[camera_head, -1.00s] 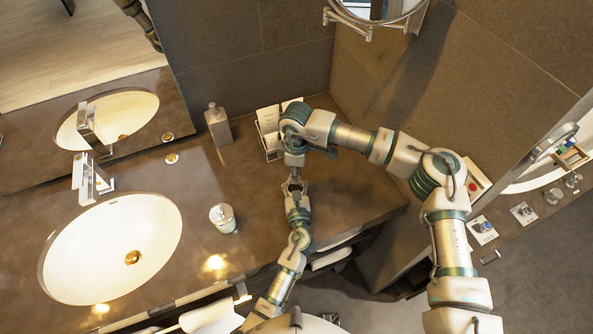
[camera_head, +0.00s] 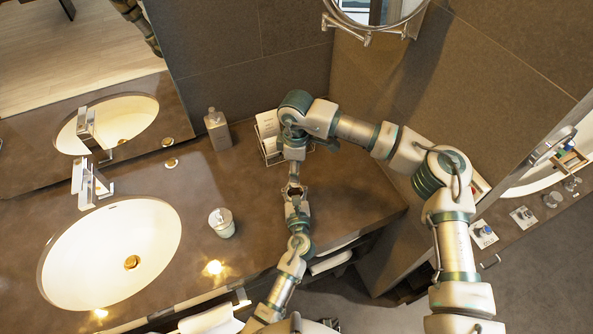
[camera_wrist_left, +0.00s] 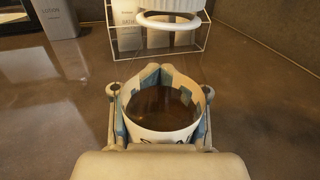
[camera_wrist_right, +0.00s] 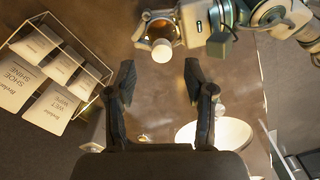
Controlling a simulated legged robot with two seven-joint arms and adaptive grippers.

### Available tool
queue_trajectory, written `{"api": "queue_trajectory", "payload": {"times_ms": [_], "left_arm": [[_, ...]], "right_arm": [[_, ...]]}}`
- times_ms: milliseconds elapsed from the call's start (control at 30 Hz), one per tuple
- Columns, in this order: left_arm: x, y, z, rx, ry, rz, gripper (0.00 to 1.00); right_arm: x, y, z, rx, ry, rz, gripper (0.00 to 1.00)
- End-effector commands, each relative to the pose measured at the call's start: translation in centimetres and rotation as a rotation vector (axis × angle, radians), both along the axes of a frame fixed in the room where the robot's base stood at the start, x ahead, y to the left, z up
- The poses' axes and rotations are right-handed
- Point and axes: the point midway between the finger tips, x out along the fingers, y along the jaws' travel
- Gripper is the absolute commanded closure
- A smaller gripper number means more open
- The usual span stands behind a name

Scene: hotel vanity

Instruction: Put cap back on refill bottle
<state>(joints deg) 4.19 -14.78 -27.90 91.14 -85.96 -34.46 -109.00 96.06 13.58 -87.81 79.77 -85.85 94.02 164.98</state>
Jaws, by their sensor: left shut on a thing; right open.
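My left gripper (camera_head: 295,194) is shut on the refill bottle, a round white open-topped container (camera_wrist_left: 162,135) with dark brown inside. It holds the bottle upright above the counter.
A wire rack with white packets (camera_head: 266,132) stands behind my grippers by the wall. A grey dispenser (camera_head: 217,130) is left of it. A glass jar (camera_head: 222,223) stands between my left arm and the sink (camera_head: 110,255). Counter right of my grippers is clear.

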Motion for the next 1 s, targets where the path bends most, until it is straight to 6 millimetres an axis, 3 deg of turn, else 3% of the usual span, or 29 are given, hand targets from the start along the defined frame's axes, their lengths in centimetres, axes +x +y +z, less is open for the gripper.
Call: {"api": "queue_trajectory", "payload": {"times_ms": [133,200,267,433,567,1000], "left_arm": [[0.0,0.1,-0.1,0.001,0.001,0.001,1.00],[0.0,0.1,-0.1,0.001,0.001,0.001,1.00],[0.0,0.1,-0.1,0.001,0.001,0.001,1.00],[0.0,0.1,-0.1,0.001,0.001,0.001,1.00],[0.0,0.1,-0.1,0.001,0.001,0.001,1.00],[0.0,0.1,-0.1,0.001,0.001,0.001,1.00]], "right_arm": [[0.0,0.0,0.0,0.000,0.001,0.000,0.47],[0.0,0.0,0.0,0.000,0.001,0.002,0.54],[0.0,0.0,0.0,0.000,0.000,0.015,0.54],[0.0,0.0,0.1,0.000,-0.001,0.197,0.54],[0.0,0.1,0.4,0.002,-0.003,0.491,0.54],[0.0,0.2,1.3,0.003,-0.006,1.671,0.54]]}}
